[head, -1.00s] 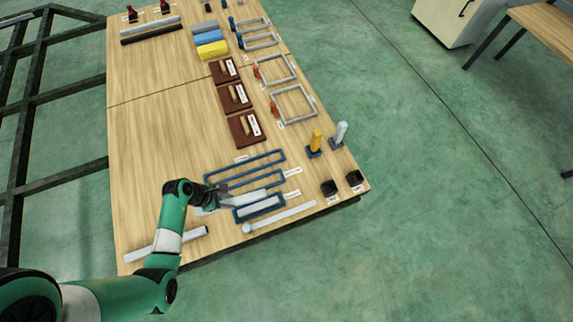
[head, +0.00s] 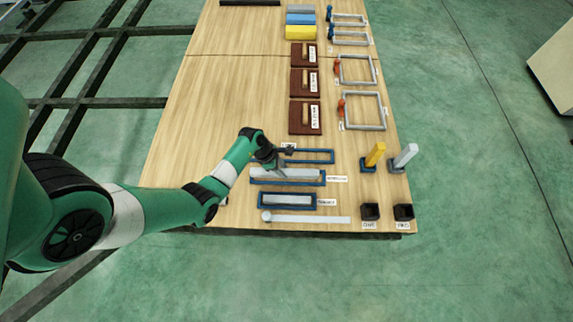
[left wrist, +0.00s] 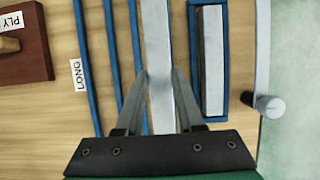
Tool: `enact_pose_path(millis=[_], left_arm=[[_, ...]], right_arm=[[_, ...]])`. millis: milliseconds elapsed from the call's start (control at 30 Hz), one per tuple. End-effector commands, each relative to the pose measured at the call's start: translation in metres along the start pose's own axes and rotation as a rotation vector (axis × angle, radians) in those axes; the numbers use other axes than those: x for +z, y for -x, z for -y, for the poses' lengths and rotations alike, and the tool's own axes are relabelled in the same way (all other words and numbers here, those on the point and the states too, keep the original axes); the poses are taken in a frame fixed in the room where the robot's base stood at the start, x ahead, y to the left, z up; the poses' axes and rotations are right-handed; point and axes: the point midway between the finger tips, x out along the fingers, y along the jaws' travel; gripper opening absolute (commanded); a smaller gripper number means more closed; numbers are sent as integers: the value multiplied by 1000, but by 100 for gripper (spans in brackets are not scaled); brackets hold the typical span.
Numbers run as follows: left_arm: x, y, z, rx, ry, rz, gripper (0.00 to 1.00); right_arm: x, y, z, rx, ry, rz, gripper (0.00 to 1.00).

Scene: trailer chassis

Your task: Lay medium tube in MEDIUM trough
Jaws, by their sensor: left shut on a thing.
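The medium tube (head: 298,173) is a pale grey bar over the blue-framed MEDIUM trough (head: 322,182), lined up with its length. Whether it rests on the floor of the trough or hovers just above is hard to tell. My left gripper (head: 280,168) is shut on the tube near its middle. In the left wrist view the tube (left wrist: 156,40) runs between the fingers of the gripper (left wrist: 162,78), and a blue rail of the trough (left wrist: 135,45) shows beside it. The tube hides the trough's other side there. My right gripper is not in view.
The LONG trough (head: 325,151) is empty just behind. The SHORT trough (head: 262,206) in front holds a short bar (head: 287,200). A thin pale rod (head: 310,219) lies near the front edge. Black cups (head: 370,212) and upright yellow (head: 376,153) and grey (head: 405,156) pieces stand at right.

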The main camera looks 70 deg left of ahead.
Motion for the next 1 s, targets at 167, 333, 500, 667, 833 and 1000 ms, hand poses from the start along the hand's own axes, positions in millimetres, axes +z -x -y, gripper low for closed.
enact_pose_path(millis=[167,333,500,667,833,1000], left_arm=[[2,-14,-8,1,-1,1,0],[3,-23,-11,2,-2,1,0],[-8,-52,-13,0,0,0,0],[-7,-52,-13,1,-1,1,0],[-8,-53,-13,1,-1,1,0],[-9,-55,-12,0,-1,0,53]], right_arm=[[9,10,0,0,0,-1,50],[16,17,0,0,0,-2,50],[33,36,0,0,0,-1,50],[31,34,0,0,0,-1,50],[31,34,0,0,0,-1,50],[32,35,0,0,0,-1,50]])
